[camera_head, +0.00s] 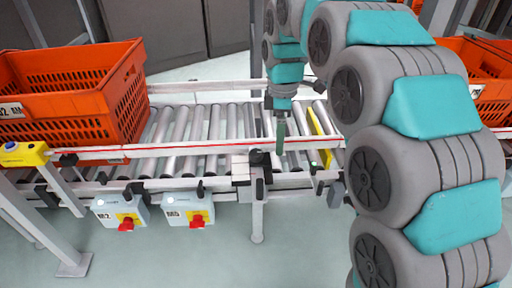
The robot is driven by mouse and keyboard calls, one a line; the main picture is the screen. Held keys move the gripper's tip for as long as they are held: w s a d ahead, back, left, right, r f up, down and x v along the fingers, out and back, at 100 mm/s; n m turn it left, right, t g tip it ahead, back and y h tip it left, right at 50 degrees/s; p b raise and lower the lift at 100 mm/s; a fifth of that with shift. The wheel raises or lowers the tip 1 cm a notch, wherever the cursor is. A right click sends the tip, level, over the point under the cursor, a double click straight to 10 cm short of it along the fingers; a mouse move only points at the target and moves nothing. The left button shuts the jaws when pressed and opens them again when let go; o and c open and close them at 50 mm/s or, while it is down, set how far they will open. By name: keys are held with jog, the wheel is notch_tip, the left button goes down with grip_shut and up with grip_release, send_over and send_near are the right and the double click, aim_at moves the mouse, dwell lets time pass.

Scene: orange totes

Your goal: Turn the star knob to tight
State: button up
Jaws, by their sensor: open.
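A small black knob-like part (259,157) sits on a pale clamp block at the near guide rail of the roller conveyor. It looks like the star knob, but its lobes and any tight marking are too small to read. My gripper (276,138) points down over the conveyor, just above and slightly right of this part. Its narrow fingers are open, with nothing seen between them. I cannot tell whether a finger touches the knob.
An orange tote (72,95) stands on the rollers at left; another (484,80) is partly behind my arm at right. A yellow bar (319,136) crosses the rollers right of my gripper. Two control boxes with red buttons (120,213) (188,211) hang below the near rail.

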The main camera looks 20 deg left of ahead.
aim_at(256, 152)
jog(key=w+a+n, duration=0.1)
jog(key=a, duration=0.1)
jog(key=w+a+n, duration=0.1)
jog(key=a, duration=0.1)
jog(key=a+f+n, duration=0.1)
jog(key=a, duration=0.2)
jog(key=shift+w+n, duration=0.3)
jog(key=shift+w, duration=0.1)
jog(key=shift+f+p, duration=0.45)
jog(key=shift+f, duration=3.4)
grip_shut()
